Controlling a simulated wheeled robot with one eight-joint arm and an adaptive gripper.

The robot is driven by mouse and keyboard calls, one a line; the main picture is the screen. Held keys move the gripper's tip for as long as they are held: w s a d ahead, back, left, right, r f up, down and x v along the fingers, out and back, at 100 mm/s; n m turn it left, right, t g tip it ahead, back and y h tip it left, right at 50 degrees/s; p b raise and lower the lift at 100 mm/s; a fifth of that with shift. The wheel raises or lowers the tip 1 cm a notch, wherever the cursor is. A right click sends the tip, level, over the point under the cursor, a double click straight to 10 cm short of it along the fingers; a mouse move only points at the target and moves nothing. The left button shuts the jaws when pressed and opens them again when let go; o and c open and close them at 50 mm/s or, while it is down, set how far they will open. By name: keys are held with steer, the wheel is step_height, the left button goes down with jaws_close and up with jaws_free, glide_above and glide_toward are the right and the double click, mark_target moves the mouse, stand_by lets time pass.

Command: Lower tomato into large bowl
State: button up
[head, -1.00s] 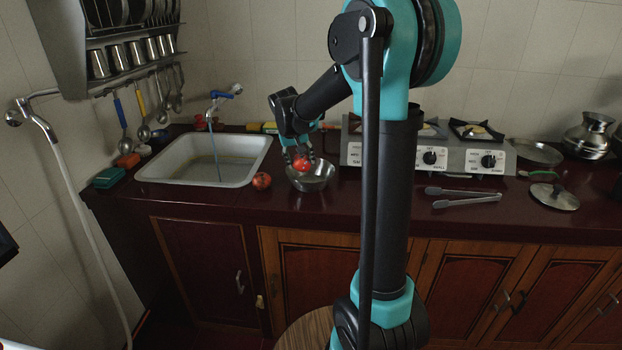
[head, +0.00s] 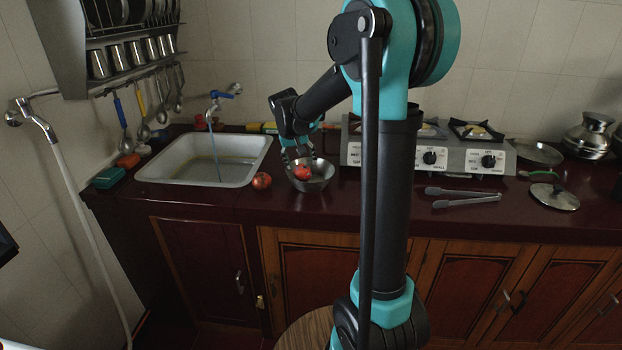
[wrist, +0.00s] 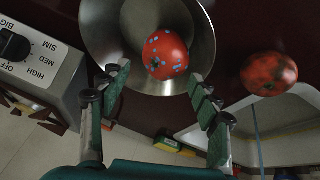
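The large bowl (head: 322,181) is a shiny metal bowl on the dark red counter, right of the sink; it also shows in the wrist view (wrist: 100,30). A red tomato (head: 302,173) is inside the bowl. In the wrist view the tomato (wrist: 166,55) has pale blue spots and lies towards the bowl's near side. My gripper (head: 298,155) is above the bowl, pointing down. In the wrist view my gripper (wrist: 160,82) has its fingers spread, with gaps between them and the tomato. The tomato's underside is hidden.
A second red, tomato-like fruit (head: 262,181) sits on the counter between bowl and sink (head: 205,183). The gas stove (head: 430,157) stands close to the bowl's right. Tongs (head: 462,197) and a lid (head: 553,196) lie farther right. The counter's front edge is just before the bowl.

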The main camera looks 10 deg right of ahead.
steer(key=shift+o, duration=1)
steer(key=v, duration=1.1)
steer(key=shift+y, duration=0.7)
steer(key=s+d+f, duration=0.1)
steer(key=s+f, duration=0.2)
steer(key=s, duration=0.1)
steer(key=s+d+f, duration=0.2)
steer(key=s+f, duration=0.2)
steer(key=s+d+f, duration=0.1)
steer(key=s+f, duration=0.3)
steer(key=shift+s+d, duration=0.35)
steer(key=s+d+f+n+y, duration=0.1)
steer(key=s+f, duration=1)
steer(key=s, duration=0.3)
steer(key=shift+s+d, duration=0.15)
steer(key=shift+s, duration=0.1)
